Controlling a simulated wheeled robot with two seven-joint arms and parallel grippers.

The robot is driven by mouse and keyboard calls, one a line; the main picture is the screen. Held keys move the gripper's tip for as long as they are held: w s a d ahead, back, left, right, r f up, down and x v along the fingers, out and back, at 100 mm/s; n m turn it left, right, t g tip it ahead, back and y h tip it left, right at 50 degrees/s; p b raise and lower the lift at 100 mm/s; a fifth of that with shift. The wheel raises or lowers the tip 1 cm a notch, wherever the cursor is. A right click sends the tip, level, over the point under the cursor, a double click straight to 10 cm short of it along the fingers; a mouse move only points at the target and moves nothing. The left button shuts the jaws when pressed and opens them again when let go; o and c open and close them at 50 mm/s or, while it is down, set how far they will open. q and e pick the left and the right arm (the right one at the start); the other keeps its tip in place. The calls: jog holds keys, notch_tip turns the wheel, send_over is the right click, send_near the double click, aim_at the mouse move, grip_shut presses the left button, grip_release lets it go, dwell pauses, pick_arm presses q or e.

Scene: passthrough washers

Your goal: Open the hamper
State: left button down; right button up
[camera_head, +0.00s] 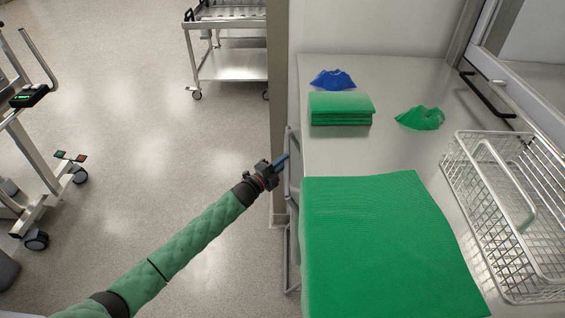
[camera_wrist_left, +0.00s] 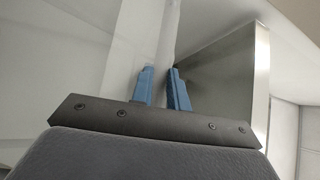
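No thing is clearly recognisable as a hamper; a wire basket (camera_head: 515,222) stands at the right of the steel worktop. My left gripper (camera_head: 283,160) reaches in from the left and is beside the worktop's left edge, near a grey metal rail (camera_head: 290,240) there. Whether it touches the rail cannot be told. In the left wrist view its two blue fingers (camera_wrist_left: 163,88) stand a small gap apart, with a pale upright surface behind them and nothing clearly held. My right gripper is not in view.
The steel worktop (camera_head: 400,150) carries a large green folded cloth (camera_head: 390,245), a green stack (camera_head: 341,109), a blue cloth (camera_head: 333,80) and a crumpled green cloth (camera_head: 421,118). A steel trolley (camera_head: 232,64) stands behind; a wheeled stand (camera_head: 40,150) is at left. The floor between is clear.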

pick_arm(q)
jog(key=shift+a, duration=0.1)
